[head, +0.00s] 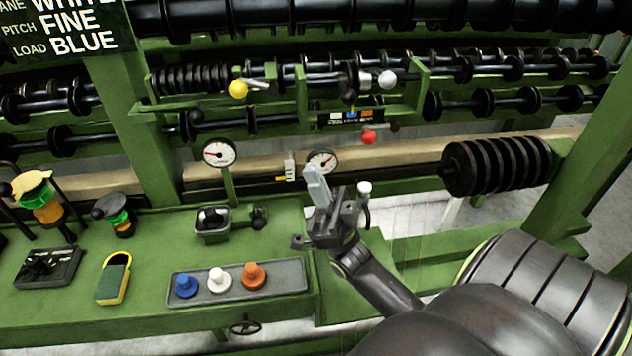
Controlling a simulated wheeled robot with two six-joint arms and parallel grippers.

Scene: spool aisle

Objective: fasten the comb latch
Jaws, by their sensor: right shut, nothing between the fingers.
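I cannot tell for certain which part is the comb latch. On the green frame at the back, a lever with a yellow ball (238,88) sits at the left of a bracketed unit. A lever with a silver ball (387,79) sits at its right, and a red knob (369,137) hangs below. My right gripper (316,183) is shut and empty, its fingers pointing up, in front of and below these levers. It is apart from them and partly covers the right-hand dial. My left gripper is not in view.
A grey tray (178,302) holds blue, white and orange knobs on the green bench. A small dark bin (212,235), a green-and-yellow pad (113,278) and a dial (219,153) stand left of my gripper. Black discs (497,165) are stacked on a rod at right.

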